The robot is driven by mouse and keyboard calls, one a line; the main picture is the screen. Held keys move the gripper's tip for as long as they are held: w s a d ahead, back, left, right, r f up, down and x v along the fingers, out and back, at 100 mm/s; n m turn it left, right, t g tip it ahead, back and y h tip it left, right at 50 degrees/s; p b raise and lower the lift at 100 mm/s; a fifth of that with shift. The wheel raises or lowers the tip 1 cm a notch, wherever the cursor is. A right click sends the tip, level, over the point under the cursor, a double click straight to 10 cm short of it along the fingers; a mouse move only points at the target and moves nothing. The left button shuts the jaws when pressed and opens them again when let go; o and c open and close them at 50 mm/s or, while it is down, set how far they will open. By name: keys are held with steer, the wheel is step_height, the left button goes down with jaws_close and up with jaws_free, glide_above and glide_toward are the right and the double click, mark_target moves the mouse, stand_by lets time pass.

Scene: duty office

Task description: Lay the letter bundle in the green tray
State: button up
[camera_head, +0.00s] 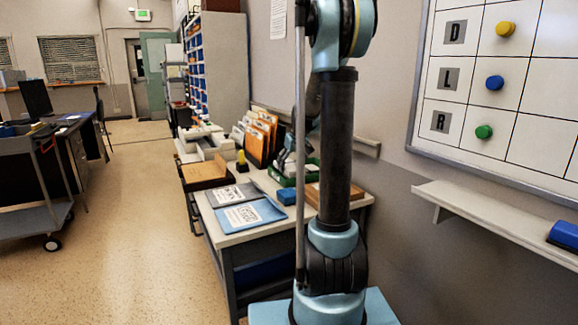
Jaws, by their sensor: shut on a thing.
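The green tray (281,181) is on the desk against the right wall, partly hidden behind my arm. My gripper (284,162) is small and far off in this view, just left of my arm's dark column. It points down over the green tray and is shut on the letter bundle. The bundle is too small and too covered to make out clearly. I cannot tell whether it touches the tray floor.
The desk (240,236) holds a blue folder (250,215), a grey folder (235,193), a blue box (287,196) and a brown board (314,196). Orange files (262,136) stand behind. A whiteboard ledge (490,215) juts out at right. A cart (35,195) stands left; the floor between is clear.

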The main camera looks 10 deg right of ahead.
stand_by(0.3)
steer(key=o, duration=1.2)
steer(key=shift+r, duration=0.1)
steer(key=v, duration=1.1)
steer(key=shift+s+r, duration=0.15)
steer(key=shift+r, duration=0.2)
